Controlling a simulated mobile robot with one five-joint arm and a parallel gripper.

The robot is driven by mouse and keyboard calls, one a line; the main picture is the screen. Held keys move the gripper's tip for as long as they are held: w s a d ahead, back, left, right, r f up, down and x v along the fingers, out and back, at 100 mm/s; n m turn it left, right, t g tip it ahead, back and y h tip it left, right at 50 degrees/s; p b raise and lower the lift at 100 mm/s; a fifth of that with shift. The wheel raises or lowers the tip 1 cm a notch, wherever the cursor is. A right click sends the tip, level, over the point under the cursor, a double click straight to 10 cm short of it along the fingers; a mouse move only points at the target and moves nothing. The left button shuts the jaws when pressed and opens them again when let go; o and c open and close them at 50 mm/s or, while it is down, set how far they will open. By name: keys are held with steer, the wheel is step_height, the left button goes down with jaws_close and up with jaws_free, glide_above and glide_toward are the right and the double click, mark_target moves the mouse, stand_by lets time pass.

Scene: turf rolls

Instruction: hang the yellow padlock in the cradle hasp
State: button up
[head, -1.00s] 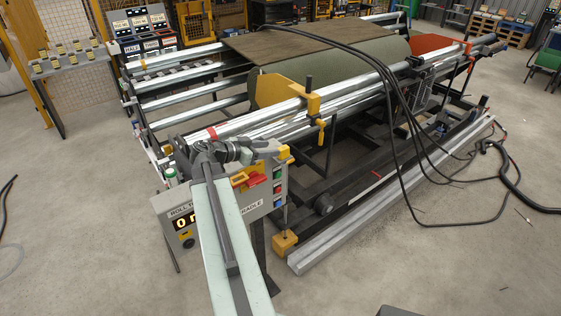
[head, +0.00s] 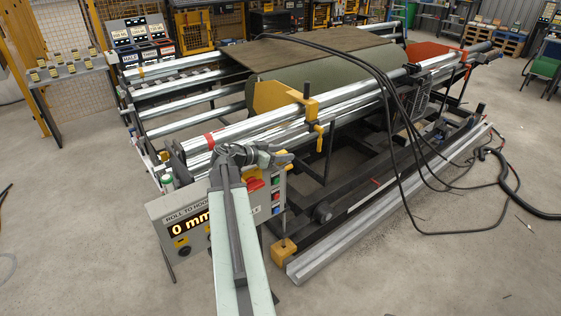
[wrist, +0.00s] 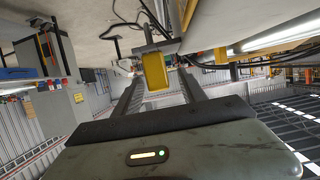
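The yellow padlock (wrist: 155,73) sits between the two dark fingertips of my gripper (wrist: 157,84) in the wrist view, and the fingers appear closed on it. A dark bar with a thin post shows just past the padlock; I cannot tell what it belongs to. In the head view my gripper (head: 284,159) is above the right end of the grey control panel, in front of the roll cradle. The padlock is too small to make out clearly there. I cannot pick out the cradle hasp for certain.
The control panel (head: 163,208) reads "0 mm" and carries a red control (head: 254,185). Behind it are the cradle's metal rollers (head: 238,128) and the green turf roll (head: 330,78). Black cables (head: 398,150) loop down the right side. Bare floor lies left and front right.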

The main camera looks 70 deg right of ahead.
jaws_close()
steer(key=shift+r, duration=0.15)
